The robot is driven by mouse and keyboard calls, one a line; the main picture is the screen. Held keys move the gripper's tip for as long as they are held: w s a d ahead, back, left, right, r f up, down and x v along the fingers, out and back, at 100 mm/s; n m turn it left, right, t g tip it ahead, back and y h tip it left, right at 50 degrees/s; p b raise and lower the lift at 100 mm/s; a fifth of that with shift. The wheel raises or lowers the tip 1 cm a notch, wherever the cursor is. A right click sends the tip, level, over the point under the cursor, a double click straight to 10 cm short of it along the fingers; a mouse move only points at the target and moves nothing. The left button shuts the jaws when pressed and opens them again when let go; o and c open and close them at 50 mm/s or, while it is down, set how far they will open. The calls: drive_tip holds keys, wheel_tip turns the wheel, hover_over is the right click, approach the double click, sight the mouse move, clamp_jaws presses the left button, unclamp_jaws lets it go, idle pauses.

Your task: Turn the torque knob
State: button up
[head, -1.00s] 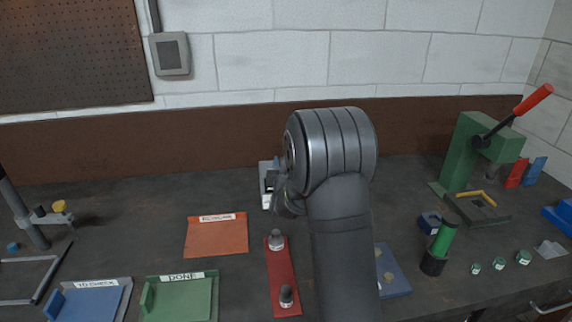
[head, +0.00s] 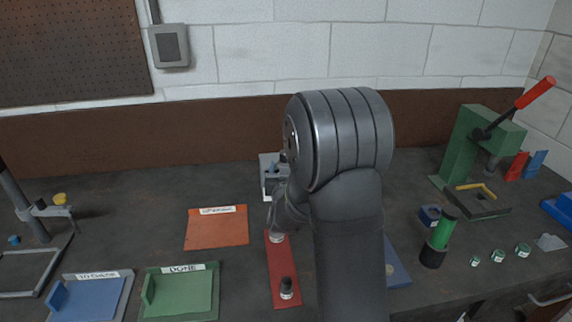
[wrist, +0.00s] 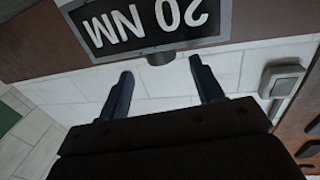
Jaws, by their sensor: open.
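In the wrist view a dark display plate (wrist: 150,22) with white "20 NM" lettering shows upside down at the top. A short dark round part (wrist: 160,57), which may be the torque knob, sticks out from its edge. My gripper (wrist: 161,67) is open, with one finger either side of that part and nothing visible between them. I cannot tell whether the fingers touch it. In the head view a pale grey device (head: 268,177) stands at the back, partly hidden by my arm. My fingers are hidden there.
A red strip (head: 281,262) with dark-topped pegs lies below my wrist. An orange mat (head: 216,229), green tray (head: 182,293) and blue tray (head: 92,296) lie left. A green press (head: 462,150) with a red lever stands right. A wall box (head: 169,46) is behind.

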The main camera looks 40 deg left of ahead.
drive_tip(key=a+r+g, duration=0.1)
drive_tip(key=a, duration=0.1)
drive_tip(key=s+a+r+n+g, duration=0.1)
drive_tip(key=a, duration=0.1)
drive_tip(key=a+r+n+g+y, duration=0.1)
drive_tip(key=a, duration=0.2)
drive_tip(key=shift+s+r, duration=0.2)
drive_tip(key=shift+r, duration=0.2)
drive_tip(key=w+a+n+g, duration=0.1)
drive_tip(key=w, duration=0.1)
drive_tip(key=w+a+n+g+h, duration=0.1)
drive_tip(key=w, duration=0.1)
drive_tip(key=w+a+g, duration=0.1)
drive_tip(key=w, duration=0.1)
drive_tip(key=shift+w+r+n+h, duration=0.25)
drive_tip(key=shift+n+h, duration=0.15)
drive_tip(key=w+d+r+n+g+h, duration=0.3)
drive_tip(key=w+d+r+n+g, duration=0.15)
drive_tip(key=r+n+g, duration=0.2)
drive_tip(key=d+r+n+g+h, duration=0.2)
drive_tip(key=d+r+n+g, duration=0.2)
drive_tip(key=d+r, duration=0.35)
drive_tip(key=shift+h, duration=0.3)
drive_tip(key=x, duration=1.7)
drive_tip(key=shift+s+f, duration=0.25)
drive_tip(key=shift+s, duration=0.05)
